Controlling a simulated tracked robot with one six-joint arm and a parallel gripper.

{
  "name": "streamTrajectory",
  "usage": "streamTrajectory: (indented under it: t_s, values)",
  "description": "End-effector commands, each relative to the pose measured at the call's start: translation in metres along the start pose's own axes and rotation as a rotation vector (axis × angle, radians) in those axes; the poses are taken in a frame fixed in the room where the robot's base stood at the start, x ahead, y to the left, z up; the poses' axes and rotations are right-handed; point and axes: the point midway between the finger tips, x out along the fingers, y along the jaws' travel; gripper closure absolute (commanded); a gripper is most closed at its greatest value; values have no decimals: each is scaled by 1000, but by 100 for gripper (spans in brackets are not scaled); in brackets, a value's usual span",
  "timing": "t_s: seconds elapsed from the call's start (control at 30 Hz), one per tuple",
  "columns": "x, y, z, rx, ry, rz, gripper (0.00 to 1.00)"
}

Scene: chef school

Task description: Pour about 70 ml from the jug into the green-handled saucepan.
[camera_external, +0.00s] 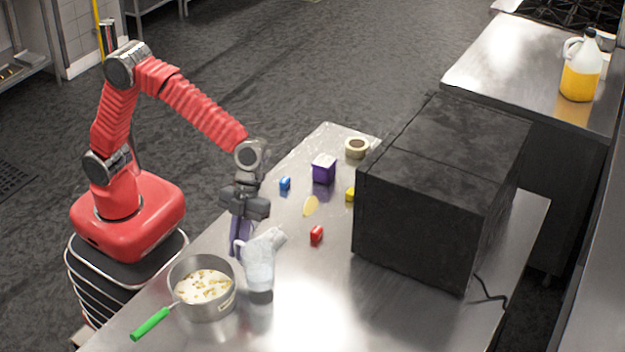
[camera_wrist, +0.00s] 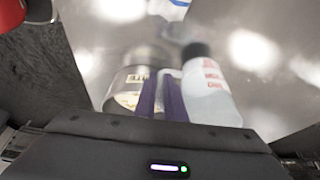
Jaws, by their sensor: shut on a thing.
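The jug (camera_external: 259,268) is a clear-to-whitish vessel near the table's left edge. My gripper (camera_external: 238,245), with purple fingers, is shut on its left side, apparently at the handle. The jug looks close to upright; its fill level is not readable. In the wrist view the purple fingers (camera_wrist: 163,90) stand beside a pale body with red markings, the jug (camera_wrist: 208,98). The saucepan (camera_external: 221,306) is steel with a green handle (camera_external: 150,324), just left of the jug. It holds whitish contents with tan pieces. The saucepan (camera_wrist: 127,80) shows partly behind the fingers; its green handle is hidden there.
A large black box (camera_external: 430,190) stands right of the jug. The front middle of the table is clear.

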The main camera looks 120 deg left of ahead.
Motion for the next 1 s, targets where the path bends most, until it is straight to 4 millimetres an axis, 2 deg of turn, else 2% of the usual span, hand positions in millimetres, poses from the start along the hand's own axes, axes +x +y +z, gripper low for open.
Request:
streamTrajectory:
  t_s: [0.2, 0.57, 1.0]
  values:
    - [0, 0, 0, 81, 0, 34, 100]
    - [-1, 1, -1, 86, -6, 29, 100]
    - [-15, 10, -16, 137, -135, -90, 100]
